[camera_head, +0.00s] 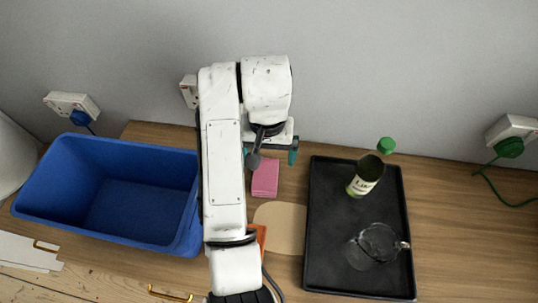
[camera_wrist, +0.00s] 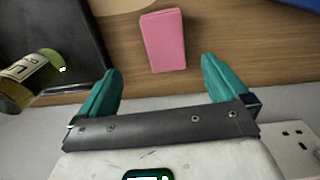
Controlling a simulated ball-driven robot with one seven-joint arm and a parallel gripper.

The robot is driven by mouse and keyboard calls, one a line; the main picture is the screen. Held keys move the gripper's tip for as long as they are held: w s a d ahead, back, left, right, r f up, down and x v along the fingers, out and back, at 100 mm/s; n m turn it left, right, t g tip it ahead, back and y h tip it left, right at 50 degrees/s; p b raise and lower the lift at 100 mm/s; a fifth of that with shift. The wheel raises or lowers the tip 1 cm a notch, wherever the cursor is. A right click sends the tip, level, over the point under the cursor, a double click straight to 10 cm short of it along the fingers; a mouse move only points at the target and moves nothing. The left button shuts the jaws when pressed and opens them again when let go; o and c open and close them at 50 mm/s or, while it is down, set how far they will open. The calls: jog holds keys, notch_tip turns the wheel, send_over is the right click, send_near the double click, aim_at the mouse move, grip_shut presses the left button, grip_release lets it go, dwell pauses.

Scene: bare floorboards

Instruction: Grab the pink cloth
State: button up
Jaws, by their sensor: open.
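The pink cloth (camera_head: 265,178) is a small folded block lying on the wooden counter, just left of the black tray. It also shows in the wrist view (camera_wrist: 163,41), beyond the fingertips and between their lines. My gripper (camera_wrist: 158,82) has two teal fingers spread wide apart with nothing between them. In the head view my gripper (camera_head: 272,153) hangs near the wall side of the cloth, and my arm hides part of its fingers. The cloth is apart from both fingers.
A blue bin (camera_head: 186,228) stands at left. A black tray (camera_head: 325,240) at right holds a green-capped bottle (camera_head: 366,176) and a glass jug (camera_head: 375,244). A beige round-edged board (camera_head: 283,220) lies before the cloth. The wall with sockets (camera_head: 513,128) is close behind.

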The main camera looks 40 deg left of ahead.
send_over(265, 174)
notch_tip(265, 174, down, 5)
jog(key=shift+w+d+f, duration=0.1)
jog(key=shift+w, duration=0.05)
jog(key=shift+f+p, duration=0.3)
jog(key=shift+f, duration=2.4)
jog(key=c, duration=1.1)
